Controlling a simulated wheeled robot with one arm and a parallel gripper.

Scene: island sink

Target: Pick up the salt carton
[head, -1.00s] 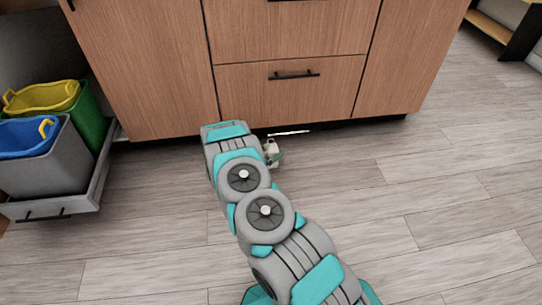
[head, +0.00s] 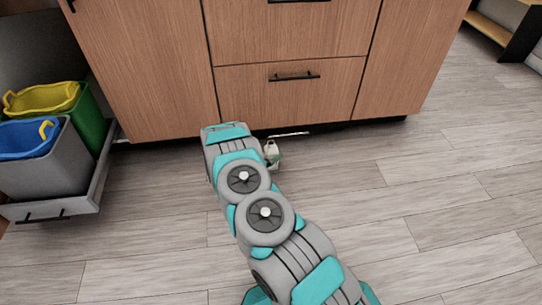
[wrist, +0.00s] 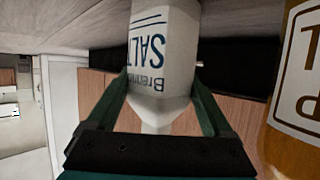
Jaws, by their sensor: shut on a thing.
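The salt carton (wrist: 163,40) is white with dark blue SALT lettering, upside down in the wrist view. It sits between the two dark green fingers of my gripper (wrist: 161,84), one on each side. My gripper is shut on it. The carton's far end runs out of the top of the picture. In the head view my arm hides the carton and most of the gripper; only a small pale part shows beside the arm's end.
An amber container (wrist: 290,150) with a white-framed label is close beside the carton in the wrist view. A wooden cabinet (head: 290,100) stands just beyond my arm. Blue (head: 28,140) and yellow (head: 45,98) bins are at left. The floor to the right is clear.

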